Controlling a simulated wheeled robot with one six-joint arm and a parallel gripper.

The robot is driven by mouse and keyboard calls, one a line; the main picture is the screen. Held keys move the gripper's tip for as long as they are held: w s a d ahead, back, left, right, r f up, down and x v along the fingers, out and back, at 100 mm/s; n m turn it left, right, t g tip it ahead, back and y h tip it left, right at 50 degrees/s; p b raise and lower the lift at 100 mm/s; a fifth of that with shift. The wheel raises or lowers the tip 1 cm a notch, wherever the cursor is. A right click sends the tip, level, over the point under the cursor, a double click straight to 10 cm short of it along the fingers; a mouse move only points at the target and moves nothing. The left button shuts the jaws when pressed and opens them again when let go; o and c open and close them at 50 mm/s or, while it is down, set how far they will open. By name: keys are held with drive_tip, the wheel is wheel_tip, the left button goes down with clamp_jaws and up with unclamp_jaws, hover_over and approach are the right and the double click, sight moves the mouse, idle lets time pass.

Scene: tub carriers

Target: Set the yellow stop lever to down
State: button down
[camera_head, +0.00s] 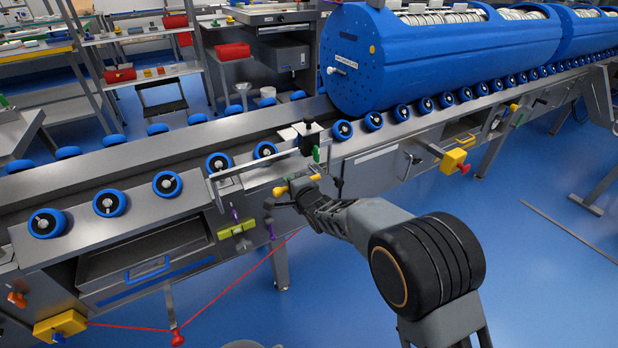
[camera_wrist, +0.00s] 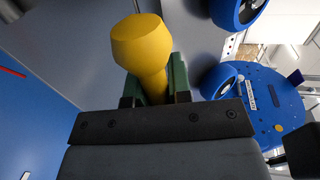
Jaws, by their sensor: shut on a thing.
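The yellow stop lever (camera_head: 280,191) is on the near side of the steel roller conveyor, below the rail and left of my arm. In the wrist view its faceted yellow knob (camera_wrist: 142,45) and the top of its stem show between two green fingers. My gripper (camera_head: 292,187) is shut on the lever's stem, just behind the knob; the fingers also show in the wrist view (camera_wrist: 153,80). The lever's base is hidden by my gripper, and I cannot tell clearly which position the lever is in.
A large blue drum (camera_head: 440,55) rests on the blue rollers to the right. A black block (camera_head: 310,140) stands on the conveyor above my gripper. A yellow-green bracket (camera_head: 236,230) sits to the left, and a yellow box (camera_head: 453,160) to the right. A red cord (camera_head: 235,289) runs below.

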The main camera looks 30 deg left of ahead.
drive_tip(key=shift+w+r, duration=0.1)
drive_tip(key=shift+r, duration=0.3)
drive_tip(key=c, duration=1.4)
unclamp_jaws()
drive_tip(key=o, duration=0.3)
drive_tip(key=shift+f, duration=0.2)
drive_tip(key=shift+o, duration=0.2)
drive_tip(key=p+v, duration=0.2)
drive_tip(key=v, duration=1.1)
drive_tip(key=shift+d, duration=0.35)
drive_tip(key=shift+r, duration=0.1)
